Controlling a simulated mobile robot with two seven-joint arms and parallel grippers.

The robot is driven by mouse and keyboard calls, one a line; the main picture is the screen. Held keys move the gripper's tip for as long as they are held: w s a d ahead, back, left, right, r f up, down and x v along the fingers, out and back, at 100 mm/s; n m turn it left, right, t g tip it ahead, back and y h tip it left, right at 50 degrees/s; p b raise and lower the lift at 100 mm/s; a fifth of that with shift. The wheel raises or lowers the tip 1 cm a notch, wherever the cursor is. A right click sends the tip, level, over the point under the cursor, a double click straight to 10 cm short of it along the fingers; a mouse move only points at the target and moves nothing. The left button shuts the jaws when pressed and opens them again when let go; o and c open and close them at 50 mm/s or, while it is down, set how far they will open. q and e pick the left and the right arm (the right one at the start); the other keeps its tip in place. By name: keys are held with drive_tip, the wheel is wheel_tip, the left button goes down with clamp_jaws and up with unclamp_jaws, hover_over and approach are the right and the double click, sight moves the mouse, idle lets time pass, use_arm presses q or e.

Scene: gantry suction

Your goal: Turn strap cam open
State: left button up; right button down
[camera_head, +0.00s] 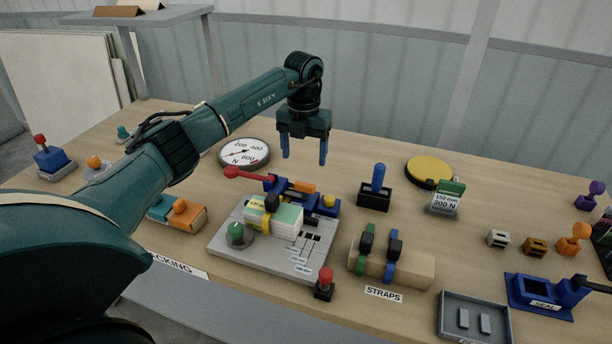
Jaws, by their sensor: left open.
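Two straps with dark cam-like buckles, one green (365,245) and one blue (392,262), wrap a wooden block (418,270) behind the STRAPS label. I cannot tell whether their cams are open or closed. My left gripper (304,158) hangs fingers down, open and empty, above the table's far middle. It is behind and left of the straps, apart from them. A grey fixture plate (225,250) holds a pale green and white stack (275,217) with a yellow band, a blue mechanism (325,207) and a red-knobbed lever (232,172). My right gripper is out of view.
A blue handle (378,177) stands in a black holder. Behind are a dial (244,153), a yellow disc (430,171) and a 300 N sign (445,200). A red-topped post (325,283), grey tray (475,296) and blue SEAL tool (540,292) are near the front edge.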

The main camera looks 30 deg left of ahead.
sight(305, 184)
use_arm(q)
wheel_tip(305, 184, down, 8)
drive_tip(key=shift+r+p, duration=0.15)
drive_tip(key=shift+p, duration=0.3)
drive_tip(key=shift+w+f, duration=0.1)
drive_tip(key=shift+f, duration=0.4)
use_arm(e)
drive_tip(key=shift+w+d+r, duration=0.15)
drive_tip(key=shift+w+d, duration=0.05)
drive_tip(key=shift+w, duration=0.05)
use_arm(q)
drive_tip(key=c, duration=1)
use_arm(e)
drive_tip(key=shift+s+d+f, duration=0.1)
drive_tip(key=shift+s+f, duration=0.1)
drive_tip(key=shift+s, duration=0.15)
